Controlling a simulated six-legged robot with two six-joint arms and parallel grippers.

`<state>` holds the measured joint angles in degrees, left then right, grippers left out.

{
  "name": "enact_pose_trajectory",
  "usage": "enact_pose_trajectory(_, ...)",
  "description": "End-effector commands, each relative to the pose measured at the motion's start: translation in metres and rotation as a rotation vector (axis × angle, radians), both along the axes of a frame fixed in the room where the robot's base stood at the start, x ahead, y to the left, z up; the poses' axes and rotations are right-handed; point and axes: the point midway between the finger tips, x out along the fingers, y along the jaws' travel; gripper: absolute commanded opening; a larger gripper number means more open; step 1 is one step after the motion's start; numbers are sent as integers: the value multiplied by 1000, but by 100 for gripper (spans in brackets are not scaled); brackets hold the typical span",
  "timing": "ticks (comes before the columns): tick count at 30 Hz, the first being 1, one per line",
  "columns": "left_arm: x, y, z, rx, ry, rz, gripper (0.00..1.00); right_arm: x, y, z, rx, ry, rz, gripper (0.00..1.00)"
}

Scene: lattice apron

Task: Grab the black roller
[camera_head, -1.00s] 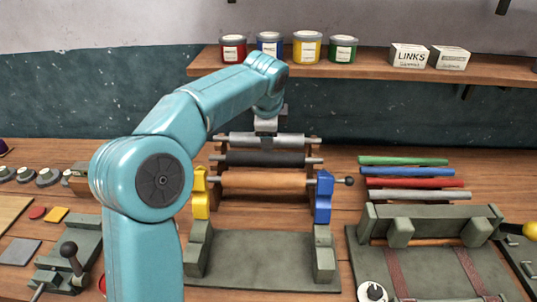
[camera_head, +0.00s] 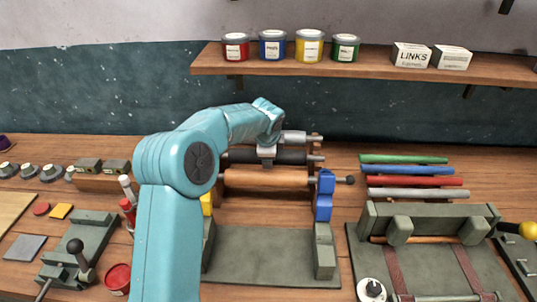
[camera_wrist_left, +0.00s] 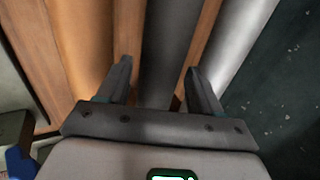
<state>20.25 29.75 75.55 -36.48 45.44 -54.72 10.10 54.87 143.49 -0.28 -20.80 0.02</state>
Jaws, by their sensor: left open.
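The black roller (camera_head: 294,158) lies level in a wooden rack, between a grey metal roller (camera_head: 296,137) behind and an orange-brown roller (camera_head: 265,179) in front. My left gripper (camera_head: 267,155) is over the black roller, hiding part of it. In the left wrist view the black roller (camera_wrist_left: 168,45) runs between the two open fingers of my left gripper (camera_wrist_left: 160,78), one finger on each side. I cannot tell whether the fingers touch it. My right gripper is not in view.
A grey-green press with a blue post (camera_head: 324,195) stands in front of the rack. Green, blue, red and grey rods (camera_head: 417,182) lie to the right. A shelf (camera_head: 370,72) with paint tins is above. A lever fixture (camera_head: 75,246) and a red tin (camera_head: 117,279) are at front left.

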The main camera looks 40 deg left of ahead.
Motion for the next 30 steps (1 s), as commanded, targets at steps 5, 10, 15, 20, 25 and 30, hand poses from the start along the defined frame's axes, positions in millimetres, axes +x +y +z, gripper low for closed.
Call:
enact_pose_trajectory(5, 8, 7, -16, 0, -1, 1, 65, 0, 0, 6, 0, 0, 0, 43)
enact_pose_trajectory(10, 8, 7, -17, 0, -2, 0, 65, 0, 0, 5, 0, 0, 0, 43)
enact_pose_trajectory(15, 8, 7, -17, 0, -2, 0, 30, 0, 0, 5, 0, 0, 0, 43)
enact_pose_trajectory(20, 8, 8, -15, 2, -6, 1, 0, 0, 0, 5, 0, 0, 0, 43)
enact_pose_trajectory(25, 8, 8, -15, 2, -6, 1, 0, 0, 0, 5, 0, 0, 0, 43)
enact_pose_trajectory(30, 9, 8, 2, 5, -10, 2, 0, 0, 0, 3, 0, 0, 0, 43)
